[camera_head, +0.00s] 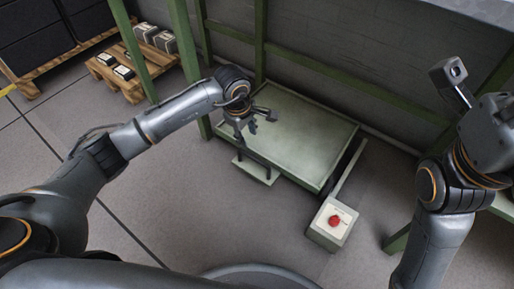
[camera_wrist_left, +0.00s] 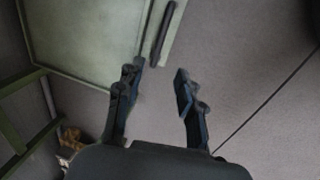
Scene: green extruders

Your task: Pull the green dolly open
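The green dolly (camera_head: 296,132) is a low, flat green platform in the middle of the head view, between green frame posts. A dark bar handle (camera_head: 250,158) is on its front side, above a small pale green plate. In the left wrist view the dolly (camera_wrist_left: 85,35) is at the upper left and the dark handle (camera_wrist_left: 162,38) lies just beyond the fingertips. My left gripper (camera_head: 262,121) is over the dolly's front left part; its fingers (camera_wrist_left: 158,78) are apart with nothing between them. My right arm is at the right edge; its finger state is unclear.
A box with a red button (camera_head: 335,220) stands at the dolly's front right. Green frame posts (camera_head: 182,45) flank the dolly. A wooden pallet with several boxes (camera_head: 132,65) is at the upper left. Grey floor (camera_head: 190,200) in front is clear.

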